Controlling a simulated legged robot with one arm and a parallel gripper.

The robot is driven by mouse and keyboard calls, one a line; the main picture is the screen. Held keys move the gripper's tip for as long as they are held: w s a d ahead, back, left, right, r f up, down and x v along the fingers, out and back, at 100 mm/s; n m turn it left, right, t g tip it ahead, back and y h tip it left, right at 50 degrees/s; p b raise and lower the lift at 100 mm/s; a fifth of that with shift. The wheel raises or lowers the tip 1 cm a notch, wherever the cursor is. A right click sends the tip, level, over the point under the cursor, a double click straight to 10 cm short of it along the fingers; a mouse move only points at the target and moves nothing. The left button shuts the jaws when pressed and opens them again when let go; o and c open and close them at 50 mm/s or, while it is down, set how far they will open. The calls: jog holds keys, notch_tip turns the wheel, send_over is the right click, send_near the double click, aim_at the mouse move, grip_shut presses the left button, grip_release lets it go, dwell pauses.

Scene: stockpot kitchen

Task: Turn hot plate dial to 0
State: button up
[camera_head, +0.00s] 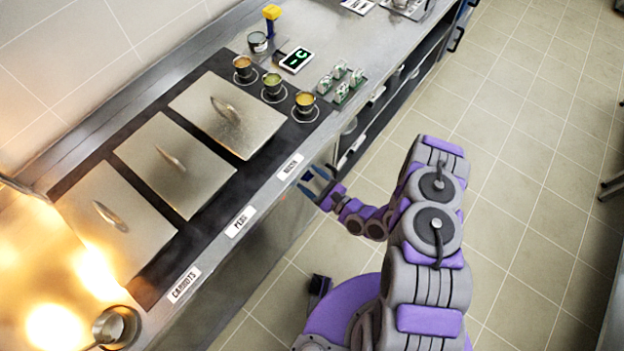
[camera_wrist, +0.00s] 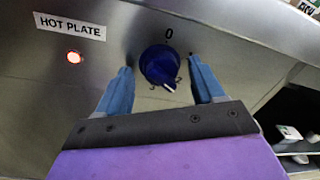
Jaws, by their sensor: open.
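The hot plate dial (camera_wrist: 159,65) is a round dark blue knob on the steel front panel in the wrist view. Its white pointer mark is at the lower right, away from the 0 printed above it. In the head view my gripper (camera_head: 317,183) is at the counter's front face, and the dial is hidden there.
The counter (camera_head: 275,205) holds three lidded pans with a label in front of each. Several small cups, a digital display (camera_head: 297,60) and a tray of small items (camera_head: 341,82) stand farther back. Open shelves lie below the counter.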

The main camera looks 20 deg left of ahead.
jog(key=shift+c, duration=0.5)
jog(key=c, duration=1)
jog(key=shift+o, duration=0.2)
jog(key=shift+n, duration=0.4)
jog(key=shift+w+d+f+n+g+y+b, duration=0.15)
jog(key=shift+n+g+y+b, duration=0.25)
jog(key=shift+n, duration=3.65)
jog(key=shift+s+a+f+n+g+y+b, duration=0.15)
jog(key=shift+n+b, duration=0.4)
jog(key=shift+n, duration=3.55)
jog(key=shift+w+d+f+n+g+y+b, duration=0.15)
jog(key=shift+n+g+b, duration=0.3)
jog(key=shift+n, duration=3.6)
